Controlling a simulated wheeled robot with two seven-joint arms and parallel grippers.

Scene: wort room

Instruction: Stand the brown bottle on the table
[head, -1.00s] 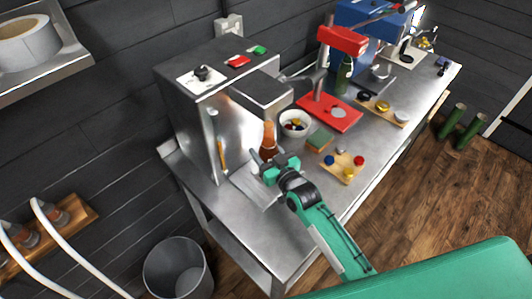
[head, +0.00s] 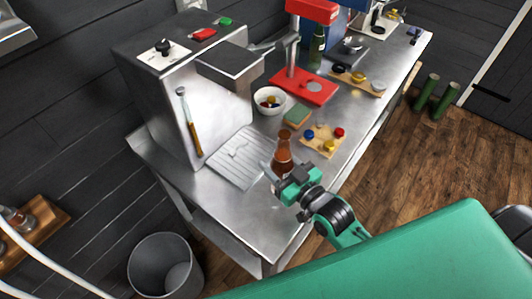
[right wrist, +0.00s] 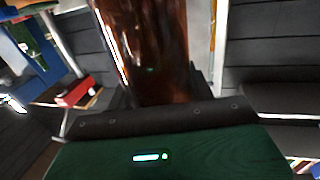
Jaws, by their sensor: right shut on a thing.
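The brown bottle (head: 283,155) is near the front edge of the steel table (head: 222,206), roughly upright in the head view. My right gripper (head: 281,174) is shut on its lower part. The jaws hide its base, so I cannot tell whether it touches the table. In the right wrist view the brown glass (right wrist: 148,50) fills the top middle, between the jaws. My left gripper is not in view.
A steel machine (head: 165,100) with a ribbed drip tray (head: 238,160) stands left of the bottle. A white bowl (head: 269,108), a green sponge (head: 297,115), a wooden board with coloured caps (head: 322,145) and a red press (head: 305,87) stand behind. Bare table lies in front of the tray.

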